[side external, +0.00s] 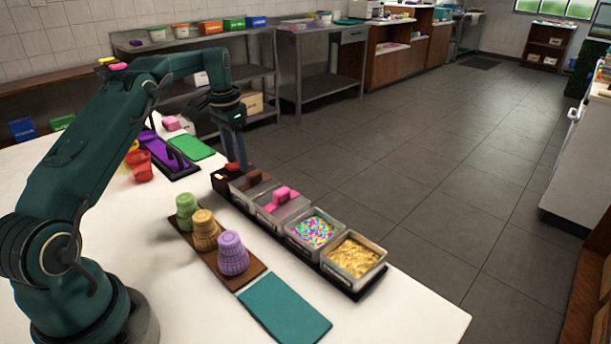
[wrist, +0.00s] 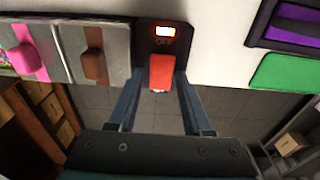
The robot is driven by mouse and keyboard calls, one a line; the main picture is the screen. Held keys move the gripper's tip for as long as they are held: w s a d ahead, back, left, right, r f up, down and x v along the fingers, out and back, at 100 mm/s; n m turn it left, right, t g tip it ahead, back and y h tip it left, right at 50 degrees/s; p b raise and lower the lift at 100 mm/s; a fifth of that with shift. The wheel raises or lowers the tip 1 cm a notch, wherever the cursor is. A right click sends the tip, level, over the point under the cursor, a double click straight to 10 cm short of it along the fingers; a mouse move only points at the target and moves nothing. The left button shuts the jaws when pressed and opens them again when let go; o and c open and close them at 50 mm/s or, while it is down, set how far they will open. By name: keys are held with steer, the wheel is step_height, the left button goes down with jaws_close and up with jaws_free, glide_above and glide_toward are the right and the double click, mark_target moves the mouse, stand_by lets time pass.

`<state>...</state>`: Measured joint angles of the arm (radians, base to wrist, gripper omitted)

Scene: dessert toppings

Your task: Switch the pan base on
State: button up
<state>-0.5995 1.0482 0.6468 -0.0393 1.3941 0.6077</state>
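The pan base is a long dark tray (side external: 364,289) holding a row of topping pans. At its far left end is a dark control box (side external: 222,184) with a red switch (side external: 232,167). My gripper (side external: 236,166) points down over that end. In the wrist view its two blue fingers (wrist: 161,78) stand on either side of the switch, apart; whether either touches it I cannot tell.
Several coloured tubs stand on a brown board (side external: 250,277), near a teal mat (side external: 285,310). A purple-topped tray (side external: 165,155), green mat (side external: 192,147) and red cup (side external: 139,166) lie left of my gripper.

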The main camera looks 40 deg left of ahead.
steer(key=shift+s+t, duration=0.25)
steer(key=shift+t, duration=0.55)
steer(key=shift+s+t, duration=0.25)
steer(key=shift+t, duration=0.55)
steer(key=shift+s+f, duration=0.1)
steer(key=shift+s+a+r+t, duration=0.1)
steer(key=shift+r+t, duration=0.2)
steer(key=v, duration=0.5)
steer(key=w+d+r+m+t, duration=0.1)
steer(key=d+r+m, duration=0.2)
steer(key=d+r, duration=0.6)
steer(key=s+d+r+t, duration=0.1)
steer(key=s+d, duration=1)
steer(key=d, duration=0.3)
steer(key=shift+r+m, duration=0.25)
steer(key=shift+m, duration=0.05)
